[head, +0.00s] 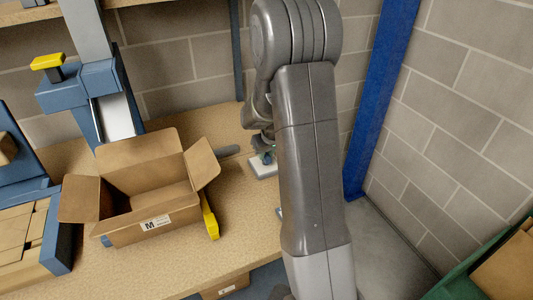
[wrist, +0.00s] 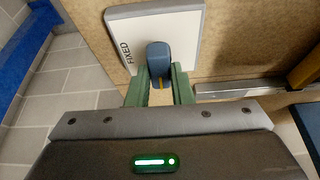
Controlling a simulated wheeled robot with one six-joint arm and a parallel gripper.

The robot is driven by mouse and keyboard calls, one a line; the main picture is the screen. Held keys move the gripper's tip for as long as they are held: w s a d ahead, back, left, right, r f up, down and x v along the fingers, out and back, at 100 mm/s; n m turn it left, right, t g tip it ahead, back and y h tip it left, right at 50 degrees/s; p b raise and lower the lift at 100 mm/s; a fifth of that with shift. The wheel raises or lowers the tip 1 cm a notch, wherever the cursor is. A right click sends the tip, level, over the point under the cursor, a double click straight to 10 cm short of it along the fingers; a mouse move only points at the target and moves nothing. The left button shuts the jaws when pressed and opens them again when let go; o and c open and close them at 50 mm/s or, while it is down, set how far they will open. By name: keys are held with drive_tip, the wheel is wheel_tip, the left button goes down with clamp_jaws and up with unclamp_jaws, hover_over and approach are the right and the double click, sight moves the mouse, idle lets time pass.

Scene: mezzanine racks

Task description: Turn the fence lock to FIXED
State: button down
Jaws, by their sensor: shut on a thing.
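The fence lock is a white plate (wrist: 185,27) on the bench, with a blue knob (wrist: 158,52) on it. The word FIXED is printed near the plate's left edge in the wrist view. A yellow mark shows at the knob's near end. My gripper (wrist: 159,82) has its green fingers on both sides of the knob and is shut on it. In the head view the white plate (head: 264,168) shows only in part beside my arm, which hides most of the gripper and the knob.
An open cardboard box (head: 150,190) marked M stands on the bench (head: 235,225) left of my arm. A yellow piece (head: 210,218) sits at its right side. A blue post (head: 376,100) and block wall stand to the right. A metal rail (wrist: 240,89) lies right of the gripper.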

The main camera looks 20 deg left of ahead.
drive_tip(key=shift+f, duration=0.1)
drive_tip(key=m+b, duration=0.1)
drive_tip(key=m+h+b, duration=0.1)
drive_tip(key=b, duration=0.1)
drive_tip(key=m+t+b, duration=0.1)
drive_tip(key=m+b, duration=0.1)
drive_tip(key=shift+a+f, duration=0.15)
drive_tip(key=shift+f, duration=0.1)
drive_tip(key=m+h+b, duration=0.1)
drive_tip(key=m+b, duration=0.1)
drive_tip(key=b, duration=0.1)
drive_tip(key=m+h+b, duration=0.1)
drive_tip(key=m+b, duration=0.1)
drive_tip(key=b, duration=0.1)
drive_tip(key=shift+s+a+m+t, duration=0.1)
drive_tip(key=shift+m+t, duration=0.2)
drive_tip(key=m+h+b, duration=0.1)
drive_tip(key=m, duration=0.1)
drive_tip(key=m+b, duration=0.1)
drive_tip(key=m, duration=0.1)
drive_tip(key=shift+a+r+h+b, duration=0.1)
drive_tip(key=shift+r+h+b, duration=0.1)
drive_tip(key=shift+h+b, duration=0.2)
drive_tip(key=shift+a+r+m+g+h, duration=0.1)
drive_tip(key=shift+m+g+h, duration=0.25)
drive_tip(key=shift+m, duration=0.9)
drive_tip(key=shift+m+g+h, duration=0.25)
drive_tip(key=shift+m+h, duration=0.1)
drive_tip(key=shift+m, duration=0.9)
